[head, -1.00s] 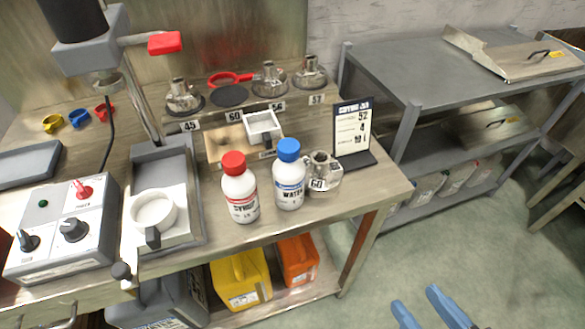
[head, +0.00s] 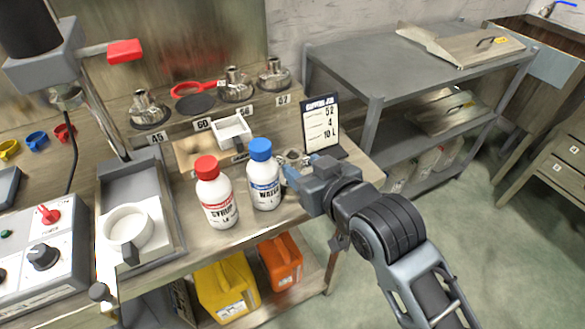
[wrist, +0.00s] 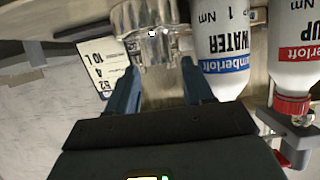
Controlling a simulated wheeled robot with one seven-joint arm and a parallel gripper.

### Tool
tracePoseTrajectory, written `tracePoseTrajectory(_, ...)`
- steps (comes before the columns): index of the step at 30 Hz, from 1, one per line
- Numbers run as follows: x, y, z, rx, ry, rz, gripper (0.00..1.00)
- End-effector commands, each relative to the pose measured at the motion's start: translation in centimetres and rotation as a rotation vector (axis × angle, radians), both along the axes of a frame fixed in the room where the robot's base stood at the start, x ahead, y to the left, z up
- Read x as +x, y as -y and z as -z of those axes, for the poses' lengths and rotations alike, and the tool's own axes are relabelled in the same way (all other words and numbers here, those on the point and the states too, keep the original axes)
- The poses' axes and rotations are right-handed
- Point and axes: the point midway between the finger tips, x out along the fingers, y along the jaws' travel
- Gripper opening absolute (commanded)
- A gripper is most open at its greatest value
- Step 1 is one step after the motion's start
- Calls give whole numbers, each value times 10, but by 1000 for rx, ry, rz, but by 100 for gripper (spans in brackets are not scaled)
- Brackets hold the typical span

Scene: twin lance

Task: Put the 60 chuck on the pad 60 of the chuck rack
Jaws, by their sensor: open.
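The 60 chuck (head: 293,156), a metal chuck with a round flange and narrower neck, stands on the bench right of the water bottle, partly hidden by my gripper. In the wrist view the chuck (wrist: 150,20) lies ahead, its neck pointing between my fingers. My gripper (wrist: 158,80) is open, with blue fingers either side of the neck; contact cannot be told. In the head view my gripper (head: 302,167) reaches in from the right. Pad 60 (head: 195,103) is a bare dark disc on the chuck rack (head: 176,126), behind its 60 label.
The water bottle (head: 264,180) and syrup bottle (head: 216,197) stand close left of my gripper. A sign (head: 321,125) stands just behind it. A white tray (head: 233,132) sits before the rack.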

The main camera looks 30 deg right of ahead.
Motion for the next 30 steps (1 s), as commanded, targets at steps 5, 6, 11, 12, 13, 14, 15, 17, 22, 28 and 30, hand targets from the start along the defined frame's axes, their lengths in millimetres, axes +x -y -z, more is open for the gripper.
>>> tracePoseTrajectory(5,17,1,5,0,1,0,52)
tracePoseTrajectory(6,21,1,7,0,0,0,52)
tracePoseTrajectory(11,44,3,14,2,0,0,52)
tracePoseTrajectory(12,48,3,17,1,0,-1,52)
tracePoseTrajectory(13,51,3,18,1,0,-1,52)
tracePoseTrajectory(14,54,3,19,1,1,-1,52)
tracePoseTrajectory(15,57,3,21,1,1,-1,52)
tracePoseTrajectory(17,59,3,22,0,1,-1,52)
tracePoseTrajectory(22,60,4,23,0,1,-1,52)
tracePoseTrajectory(28,59,3,23,0,1,-1,38)
tracePoseTrajectory(30,59,3,23,0,1,-1,31)
